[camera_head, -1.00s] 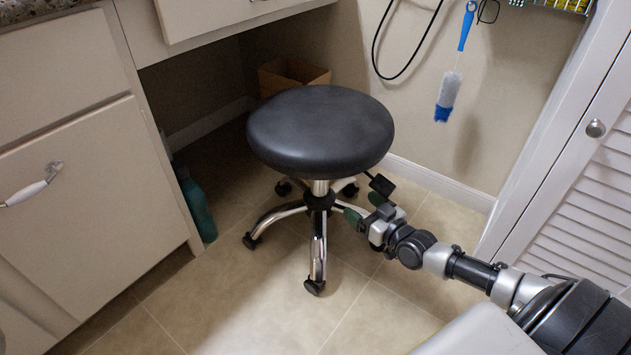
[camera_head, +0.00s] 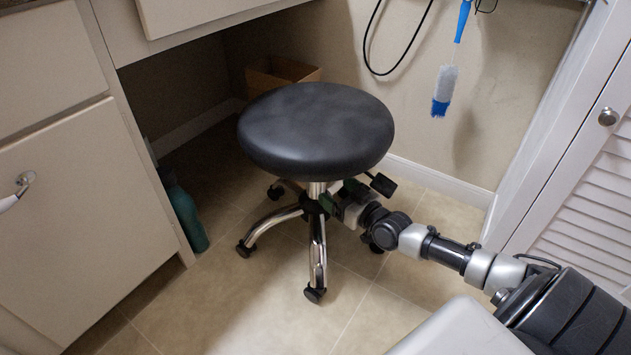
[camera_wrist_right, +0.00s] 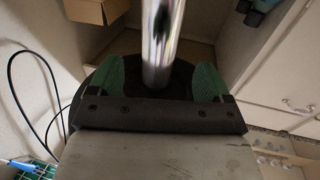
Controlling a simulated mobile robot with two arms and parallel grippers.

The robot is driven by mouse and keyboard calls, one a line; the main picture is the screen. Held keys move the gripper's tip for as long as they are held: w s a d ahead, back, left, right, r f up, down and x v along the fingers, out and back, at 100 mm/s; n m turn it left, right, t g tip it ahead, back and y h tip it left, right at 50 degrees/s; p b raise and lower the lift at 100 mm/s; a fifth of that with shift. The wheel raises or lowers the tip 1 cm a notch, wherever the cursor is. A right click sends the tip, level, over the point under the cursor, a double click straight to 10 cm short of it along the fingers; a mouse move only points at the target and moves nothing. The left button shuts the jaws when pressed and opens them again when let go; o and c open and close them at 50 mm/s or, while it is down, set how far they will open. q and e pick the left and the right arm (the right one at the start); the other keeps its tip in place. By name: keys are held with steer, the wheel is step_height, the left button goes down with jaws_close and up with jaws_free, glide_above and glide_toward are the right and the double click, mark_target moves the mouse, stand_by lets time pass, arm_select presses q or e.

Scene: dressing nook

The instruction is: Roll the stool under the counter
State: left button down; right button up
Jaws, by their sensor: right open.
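The stool (camera_head: 316,130) has a round black seat, a chrome post and a chrome base on black casters. It stands upright on the tiles in front of the knee space under the counter (camera_head: 190,14). My right gripper (camera_head: 338,200) is below the seat, at the right side of the post, partly hidden by the seat. In the right wrist view my gripper (camera_wrist_right: 157,82) is open, its green-padded fingers on either side of the chrome post (camera_wrist_right: 162,45), with gaps on both sides. My left gripper is not in view.
A cardboard box (camera_head: 283,72) stands at the back of the knee space. A teal bottle (camera_head: 186,215) stands by the cabinet (camera_head: 90,190). A blue brush (camera_head: 445,88) and a black cable hang on the wall. A louvered door (camera_head: 590,190) is at right. The front floor is clear.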

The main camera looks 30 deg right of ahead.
mark_target(323, 182)
steer(key=w+b, duration=0.1)
steer(key=w, duration=0.1)
steer(key=w+b, duration=0.1)
steer(key=w, duration=0.1)
steer(key=w+a+b, duration=0.1)
steer(key=w+b, duration=0.1)
steer(key=shift+w+f, duration=0.2)
steer(key=shift+w, duration=0.15)
steer(key=shift+w+a+r, duration=0.15)
steer(key=shift+w, duration=0.3)
